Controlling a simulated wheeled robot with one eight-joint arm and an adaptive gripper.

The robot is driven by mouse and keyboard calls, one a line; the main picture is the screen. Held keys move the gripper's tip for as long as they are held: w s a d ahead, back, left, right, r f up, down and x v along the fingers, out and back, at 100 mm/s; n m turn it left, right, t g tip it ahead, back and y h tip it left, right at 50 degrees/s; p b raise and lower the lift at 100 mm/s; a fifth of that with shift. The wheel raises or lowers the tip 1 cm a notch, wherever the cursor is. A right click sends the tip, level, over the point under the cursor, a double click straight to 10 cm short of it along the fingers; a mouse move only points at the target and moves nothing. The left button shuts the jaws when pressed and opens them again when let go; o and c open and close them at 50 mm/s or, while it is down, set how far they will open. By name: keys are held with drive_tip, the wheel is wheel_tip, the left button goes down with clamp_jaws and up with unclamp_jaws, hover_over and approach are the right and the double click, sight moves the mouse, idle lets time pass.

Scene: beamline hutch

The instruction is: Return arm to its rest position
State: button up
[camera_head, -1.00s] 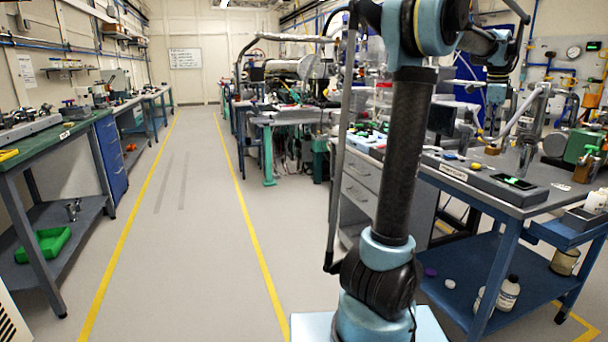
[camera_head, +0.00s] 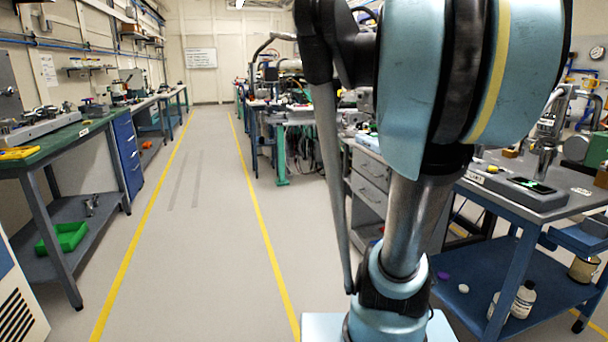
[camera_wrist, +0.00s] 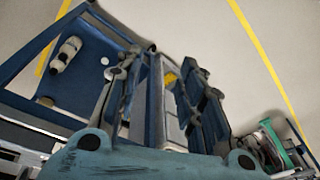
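My arm (camera_head: 410,230) stands upright in the right half of the head view, its large blue upper joint close to the camera. My gripper is hidden or out of frame there. In the wrist view my gripper (camera_wrist: 168,64) shows its two dark fingers apart, with nothing held between them. The floor and the grey drawer front show through the gap, beyond the fingers.
A workbench (camera_head: 500,209) with a blue lower shelf (camera_head: 520,270) stands close on the right. A green-topped bench (camera_head: 60,140) lines the left. The grey aisle floor (camera_head: 200,240) between yellow lines is clear. Bottles (camera_head: 522,300) stand on the lower shelf.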

drive_tip(key=s+a+f+n, duration=0.8)
drive_tip(key=s+a+f, duration=0.2)
drive_tip(key=f, duration=0.5)
drive_tip(key=s, duration=0.2)
drive_tip(key=shift+s+f+n+y, duration=0.15)
drive_tip(key=shift+s+n+y, duration=0.2)
drive_tip(key=shift+n+y, duration=0.05)
drive_tip(key=shift+s, duration=0.1)
